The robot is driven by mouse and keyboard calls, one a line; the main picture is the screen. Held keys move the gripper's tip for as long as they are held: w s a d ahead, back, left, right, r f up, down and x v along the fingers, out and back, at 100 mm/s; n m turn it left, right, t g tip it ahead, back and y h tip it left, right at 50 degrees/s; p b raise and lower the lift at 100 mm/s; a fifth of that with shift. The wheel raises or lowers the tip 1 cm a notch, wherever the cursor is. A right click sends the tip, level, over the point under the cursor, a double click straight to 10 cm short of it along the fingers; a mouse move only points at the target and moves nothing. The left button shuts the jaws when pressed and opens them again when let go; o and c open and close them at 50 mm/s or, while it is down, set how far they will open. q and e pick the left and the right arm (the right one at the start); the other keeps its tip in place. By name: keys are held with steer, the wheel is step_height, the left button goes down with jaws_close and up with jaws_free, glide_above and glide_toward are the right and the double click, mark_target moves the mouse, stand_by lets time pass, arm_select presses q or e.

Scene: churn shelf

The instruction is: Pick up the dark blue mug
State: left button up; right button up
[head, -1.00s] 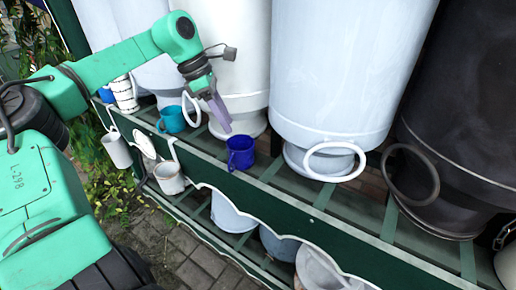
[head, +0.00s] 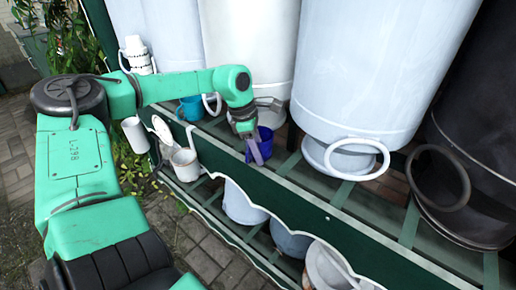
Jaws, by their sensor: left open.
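The dark blue mug (head: 265,143) stands upright on the green upper shelf, below the pale churns. My left gripper (head: 256,152) is right at the mug, with its jaws pointing down and covering the mug's left part. The gripper is open. I cannot tell whether a finger touches the mug or reaches inside its rim. The mug's handle is hidden behind the gripper. My right gripper is not in view.
A teal mug (head: 190,109) stands to the left on the same shelf. Large churns (head: 357,65) with ring handles rise close behind. Pale mugs (head: 185,163) hang along the shelf's front edge. Pots (head: 242,204) stand on the lower shelf.

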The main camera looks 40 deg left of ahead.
arm_select(q)
jaws_close()
stand_by(1.4)
